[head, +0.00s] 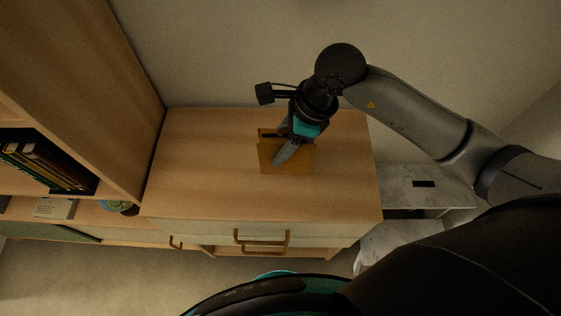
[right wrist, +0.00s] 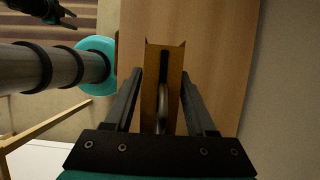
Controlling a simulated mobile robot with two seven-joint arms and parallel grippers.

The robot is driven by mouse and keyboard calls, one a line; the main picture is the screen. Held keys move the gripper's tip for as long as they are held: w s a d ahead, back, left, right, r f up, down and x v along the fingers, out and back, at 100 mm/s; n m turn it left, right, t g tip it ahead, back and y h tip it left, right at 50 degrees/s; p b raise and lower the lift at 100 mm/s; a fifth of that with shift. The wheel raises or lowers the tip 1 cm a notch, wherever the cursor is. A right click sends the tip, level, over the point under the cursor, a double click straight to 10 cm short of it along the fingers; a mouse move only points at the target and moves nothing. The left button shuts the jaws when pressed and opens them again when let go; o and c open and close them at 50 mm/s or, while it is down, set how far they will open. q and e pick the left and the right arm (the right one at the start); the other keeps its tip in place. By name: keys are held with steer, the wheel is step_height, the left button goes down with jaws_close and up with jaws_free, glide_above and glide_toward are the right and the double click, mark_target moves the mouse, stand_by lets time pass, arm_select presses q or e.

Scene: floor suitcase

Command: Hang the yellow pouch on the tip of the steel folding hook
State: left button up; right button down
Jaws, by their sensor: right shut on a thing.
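The yellow pouch (head: 303,160) shows ochre-brown in the head view, over the wooden cabinet top, with a dark slot near its far edge. My right gripper (head: 278,160) is over it and partly covers it. In the right wrist view, the fingers of my right gripper (right wrist: 161,75) close on both sides of the pouch (right wrist: 176,85), which shows as a narrow ochre strip with a dark slot. A grey curved piece shows between the fingers; I cannot tell whether it is the steel folding hook. A dark gripper-like shape at the top left of that view may be my left gripper (right wrist: 66,16).
The wooden cabinet top (head: 205,170) is bare around the pouch. A tall wooden shelf (head: 85,70) with books (head: 45,165) stands at the left. The wall (head: 230,50) rises behind. A grey slotted piece (head: 400,180) stands at the right, beside the cabinet. Brass handles (head: 262,241) stick out in front.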

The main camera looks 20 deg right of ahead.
step_height(320, 180, down, 7)
steer(key=shift+f, duration=0.15)
stand_by(0.4)
steer(key=shift+f+b, duration=0.15)
steer(key=shift+b, duration=0.25)
steer(key=shift+c, duration=1.1)
jaws_free()
steer(key=v, duration=1.5)
steer(key=shift+w+d+p, duration=0.15)
steer(key=shift+p, duration=0.2)
